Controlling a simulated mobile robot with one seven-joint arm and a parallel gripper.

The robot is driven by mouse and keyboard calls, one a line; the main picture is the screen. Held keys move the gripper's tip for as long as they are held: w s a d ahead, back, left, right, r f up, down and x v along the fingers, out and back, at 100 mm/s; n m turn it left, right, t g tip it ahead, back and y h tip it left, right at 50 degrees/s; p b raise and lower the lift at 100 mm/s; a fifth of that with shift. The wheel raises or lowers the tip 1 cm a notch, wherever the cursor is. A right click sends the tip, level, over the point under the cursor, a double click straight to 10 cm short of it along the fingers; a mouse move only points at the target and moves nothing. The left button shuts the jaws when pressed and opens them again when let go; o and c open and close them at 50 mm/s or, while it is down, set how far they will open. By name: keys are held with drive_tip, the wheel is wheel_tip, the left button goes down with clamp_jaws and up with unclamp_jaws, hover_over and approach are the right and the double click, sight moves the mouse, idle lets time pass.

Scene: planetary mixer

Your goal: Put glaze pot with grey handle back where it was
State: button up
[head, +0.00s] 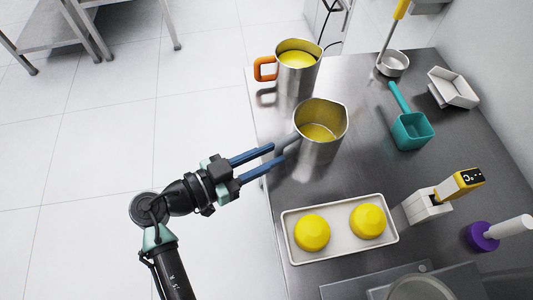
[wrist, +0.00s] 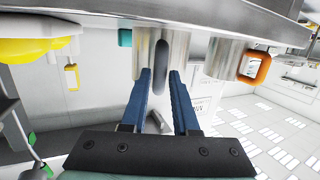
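The glaze pot with the grey handle (head: 318,145) is a steel jug with yellow glaze inside. It stands upright on the steel counter, and its grey handle (head: 287,141) points left toward my gripper. My gripper (head: 277,153) is open, its two blue fingers reaching in from the left over the counter's edge. In the wrist view, the grey handle (wrist: 161,64) shows between the fingertips (wrist: 160,71), with a gap on each side. I cannot tell how deep the handle sits between them. A second steel pot with an orange handle (head: 264,69) stands behind it, also holding yellow glaze.
A white tray (head: 345,252) with two yellow domes lies in front of the pot. A teal scoop (head: 410,131), a white container (head: 452,88), a ladle (head: 393,64), a thermometer (head: 460,183) and a purple-based tool (head: 480,237) stand to the right. Bare counter surrounds the pot.

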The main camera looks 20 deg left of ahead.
drive_tip(key=o, duration=0.3)
drive_tip(key=shift+r, duration=0.1)
drive_tip(key=v, duration=1.2)
drive_tip(key=w+d+r+n+t+y, duration=0.3)
drive_tip(key=w+r+y, duration=0.4)
drive_tip(key=w+r, duration=1.2)
drive_tip(key=w+d+r+n+t+y, duration=0.1)
drive_tip(key=d+r+t, duration=0.1)
drive_tip(key=d+r, duration=0.35)
drive_tip(key=d+r+n+t+y, duration=0.1)
drive_tip(key=d+r+t, duration=0.1)
drive_tip(key=r, duration=0.7)
drive_tip(key=s+d+r+n+t, duration=0.1)
drive_tip(key=s+d+r+t, duration=0.2)
drive_tip(key=r, duration=0.5)
drive_tip(key=s+d+r+t, duration=0.4)
drive_tip(key=s+d+r, duration=0.1)
drive_tip(key=s+r, duration=0.3)
drive_tip(key=shift+d+r+n, duration=0.2)
drive_tip(key=shift+r+n, duration=0.2)
drive_tip(key=shift+r, duration=0.35)
